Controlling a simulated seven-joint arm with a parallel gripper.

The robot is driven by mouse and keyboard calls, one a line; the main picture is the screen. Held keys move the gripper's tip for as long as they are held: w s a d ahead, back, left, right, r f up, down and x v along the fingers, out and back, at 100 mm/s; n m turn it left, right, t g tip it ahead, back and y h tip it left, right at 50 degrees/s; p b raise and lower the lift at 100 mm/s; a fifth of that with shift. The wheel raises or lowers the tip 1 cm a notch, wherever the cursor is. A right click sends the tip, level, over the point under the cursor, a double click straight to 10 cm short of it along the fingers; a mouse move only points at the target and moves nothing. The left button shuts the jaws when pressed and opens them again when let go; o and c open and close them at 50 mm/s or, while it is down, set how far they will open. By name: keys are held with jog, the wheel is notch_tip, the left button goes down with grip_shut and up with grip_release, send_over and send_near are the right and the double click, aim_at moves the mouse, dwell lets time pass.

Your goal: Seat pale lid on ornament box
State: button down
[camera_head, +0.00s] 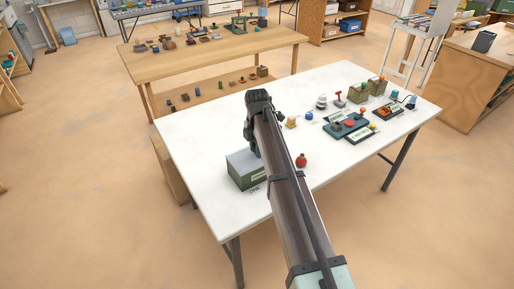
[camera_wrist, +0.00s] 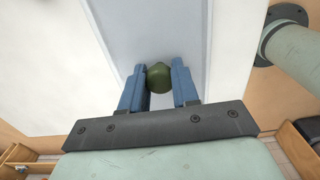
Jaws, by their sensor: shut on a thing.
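The ornament box (camera_head: 246,181) is a dark green box near the front left of the white table, partly behind my arm. The pale lid (camera_head: 240,161) shows as a light grey top at the box's upper edge. In the wrist view the pale lid (camera_wrist: 150,28) lies beneath my gripper (camera_wrist: 158,77). The blue fingers are shut on the lid's round green knob (camera_wrist: 158,79), one on each side. In the head view my arm hides the fingertips. I cannot tell whether the lid rests fully on the rim or sits slightly above it.
The white table (camera_head: 208,205) is bare at its front left. A red ornament (camera_head: 301,160) stands right of my arm. Green boxes (camera_head: 358,93), a dark teal tray (camera_head: 347,126) and small items fill the right side. A wooden table (camera_head: 215,60) stands behind.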

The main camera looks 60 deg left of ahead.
jog(key=shift+c, duration=1.4)
grip_release()
jog(key=shift+r, duration=0.1)
jog(key=shift+r, duration=3.4)
